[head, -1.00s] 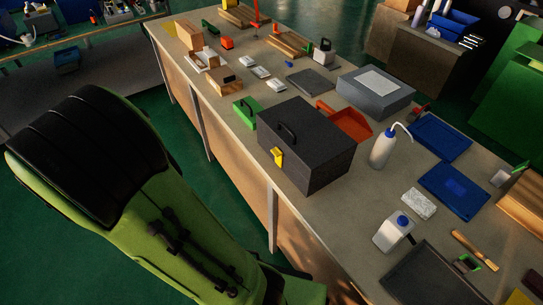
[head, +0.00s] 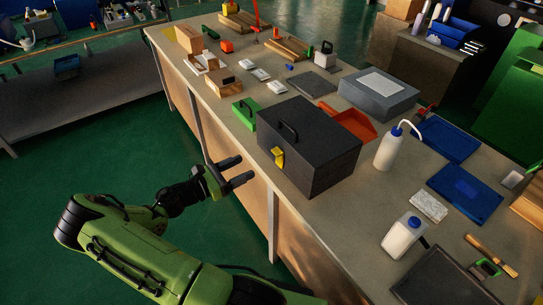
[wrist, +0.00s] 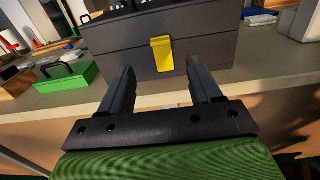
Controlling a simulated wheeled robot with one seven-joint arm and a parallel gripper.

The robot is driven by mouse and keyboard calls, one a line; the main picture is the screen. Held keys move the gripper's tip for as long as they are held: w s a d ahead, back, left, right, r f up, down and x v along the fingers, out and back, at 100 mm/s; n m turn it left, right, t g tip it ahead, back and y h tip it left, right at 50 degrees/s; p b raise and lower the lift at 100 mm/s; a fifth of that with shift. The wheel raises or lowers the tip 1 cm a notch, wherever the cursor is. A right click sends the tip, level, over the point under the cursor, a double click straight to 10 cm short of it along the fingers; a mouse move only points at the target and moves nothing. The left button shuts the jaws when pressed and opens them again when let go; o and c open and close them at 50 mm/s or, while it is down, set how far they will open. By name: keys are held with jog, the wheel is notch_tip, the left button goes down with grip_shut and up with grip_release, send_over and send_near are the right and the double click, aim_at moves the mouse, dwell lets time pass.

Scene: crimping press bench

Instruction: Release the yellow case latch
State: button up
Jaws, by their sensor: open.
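A dark grey case (head: 312,150) stands upright on the bench near its front edge, with a black handle on its lid. The yellow latch (head: 278,157) is on the case's front face. In the wrist view the latch (wrist: 162,54) hangs at the upper middle, ahead of and between my fingers. My gripper (head: 241,169) is open and empty, off the front edge of the bench, to the left of and apart from the latch. In the wrist view my gripper (wrist: 158,85) shows both black fingers spread, with nothing between them.
A green box (head: 243,113) with a handle stands left of the case. An orange-red bin (head: 352,125) and a white wash bottle (head: 391,147) stand behind and right. The bench edge (wrist: 60,115) runs below the case. The floor in front of the bench is clear.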

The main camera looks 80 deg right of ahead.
aim_at(274, 153)
jog(key=b+x, duration=0.2)
jog(key=x, duration=0.9)
jog(key=shift+s+d, duration=0.1)
jog(key=shift+s, duration=0.1)
jog(key=shift+c, duration=0.5)
jog(key=shift+f, duration=0.1)
grip_shut()
